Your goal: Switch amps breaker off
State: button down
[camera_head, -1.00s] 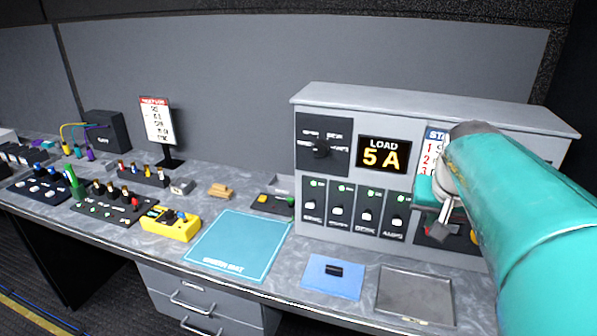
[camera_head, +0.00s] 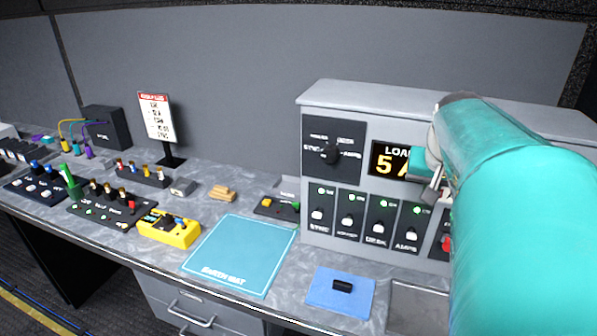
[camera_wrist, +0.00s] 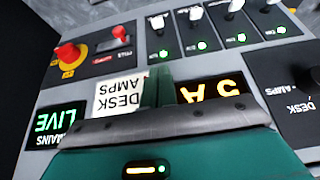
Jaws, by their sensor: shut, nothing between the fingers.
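The amps breaker (camera_head: 408,234) is the rightmost of the row of breakers on the grey panel. Its white lever sits low and its green light is lit. In the wrist view, which is upside down, the amps breaker (camera_wrist: 158,32) is leftmost in the row, also lit. My gripper (camera_head: 430,196) is shut and empty, in front of the panel, up and right of the amps breaker and apart from its lever. In the wrist view my gripper's fingers (camera_wrist: 160,84) are together. My gripper partly hides the load display (camera_head: 386,160), which shows a 5.
The other breakers (camera_head: 348,224) stand left of amps, lights lit. A red knob (camera_wrist: 67,53) on a yellow base is beside amps. A rotary selector (camera_head: 331,153) is above the row. A blue mat (camera_head: 318,292) with a black piece and a green mat (camera_head: 262,242) lie below.

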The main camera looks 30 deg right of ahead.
jog(key=shift+w+d+f, duration=0.1)
jog(key=shift+w, duration=0.15)
send_over(412, 233)
jog(key=f, duration=0.8)
jog(key=shift+s+f, duration=0.2)
jog(key=shift+f, duration=0.1)
jog(key=f, duration=0.2)
jog(key=a+f, duration=0.1)
jog(key=shift+s+f, duration=0.4)
jog(key=shift+a+f, duration=0.1)
jog(key=shift+a+f, duration=0.1)
jog(key=shift+a, duration=0.05)
